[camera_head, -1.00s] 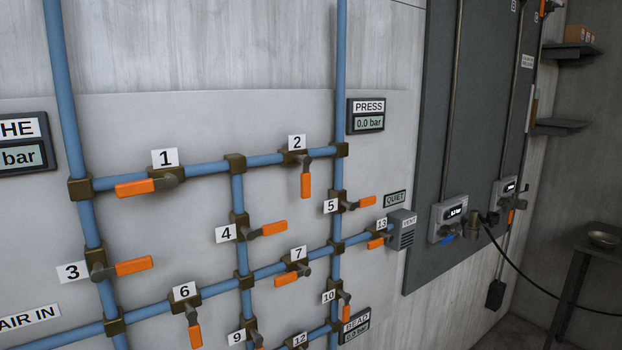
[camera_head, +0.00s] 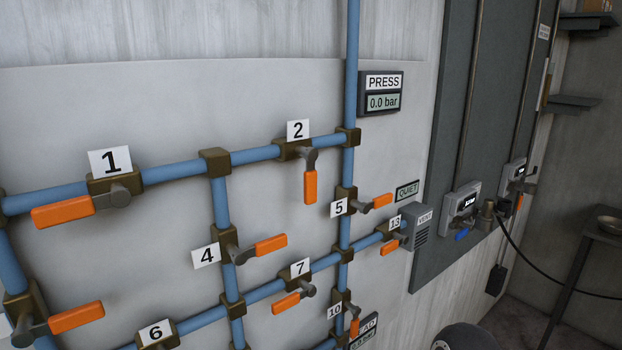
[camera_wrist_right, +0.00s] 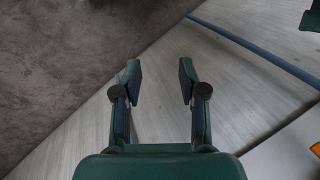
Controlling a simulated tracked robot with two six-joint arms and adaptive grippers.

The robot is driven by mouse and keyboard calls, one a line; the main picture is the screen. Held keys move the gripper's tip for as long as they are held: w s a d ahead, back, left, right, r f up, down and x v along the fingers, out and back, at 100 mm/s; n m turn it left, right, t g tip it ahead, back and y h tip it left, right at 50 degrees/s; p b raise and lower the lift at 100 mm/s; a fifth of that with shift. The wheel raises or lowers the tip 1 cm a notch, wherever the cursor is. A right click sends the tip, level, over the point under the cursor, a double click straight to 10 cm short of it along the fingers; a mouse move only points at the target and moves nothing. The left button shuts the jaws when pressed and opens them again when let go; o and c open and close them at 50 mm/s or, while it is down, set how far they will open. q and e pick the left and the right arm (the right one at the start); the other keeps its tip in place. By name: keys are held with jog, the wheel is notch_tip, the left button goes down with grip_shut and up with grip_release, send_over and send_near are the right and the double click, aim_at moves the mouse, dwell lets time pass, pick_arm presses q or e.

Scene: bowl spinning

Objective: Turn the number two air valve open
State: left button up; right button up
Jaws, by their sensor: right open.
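The number two valve (camera_head: 296,150) sits on the upper horizontal blue pipe in the head view, under a white label reading 2 (camera_head: 298,131). Its orange handle (camera_head: 310,187) points straight down, across the pipe. My right gripper (camera_wrist_right: 160,75) shows in the right wrist view with its two fingers apart and nothing between them. It does not show in the head view, so its distance from the valve cannot be told. My left gripper is not in view.
Other orange-handled valves surround it, including number 1 (camera_head: 118,192), number 4 (camera_head: 229,248) and number 5 (camera_head: 350,206). A PRESS display (camera_head: 381,92) reads 0.0 bar. A grey panel (camera_head: 455,130) with gauges stands to the right. A dark rounded object (camera_head: 466,338) shows at the bottom edge.

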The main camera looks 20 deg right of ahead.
jog(key=shift+w+a, duration=0.2)
jog(key=shift+w, duration=0.05)
jog(key=shift+o, duration=0.6)
jog(key=w+d+r+n+t+b, duration=0.15)
jog(key=w+r, duration=0.25)
jog(key=w, duration=0.4)
jog(key=w+d+r+n+t+b, duration=0.1)
jog(key=w+r+t, duration=0.1)
jog(key=w+r, duration=0.4)
jog(key=w+d+r+n+t+b, duration=0.1)
jog(key=w+r+t, duration=0.2)
jog(key=w+r, duration=0.55)
jog(key=w+d+r+n+t+b, duration=0.1)
jog(key=w+d+r+t+b, duration=0.15)
jog(key=r, duration=1.15)
notch_tip(320, 180, up, 14)
jog(key=s+r+t, duration=0.1)
jog(key=s+t, duration=0.1)
jog(key=n+t+y+b, duration=0.1)
jog(key=n+t+y, duration=0.1)
jog(key=t, duration=0.3)
send_near(313, 186)
jog(key=x, duration=1)
jog(key=shift+w+a, duration=0.1)
jog(key=shift+w, duration=0.25)
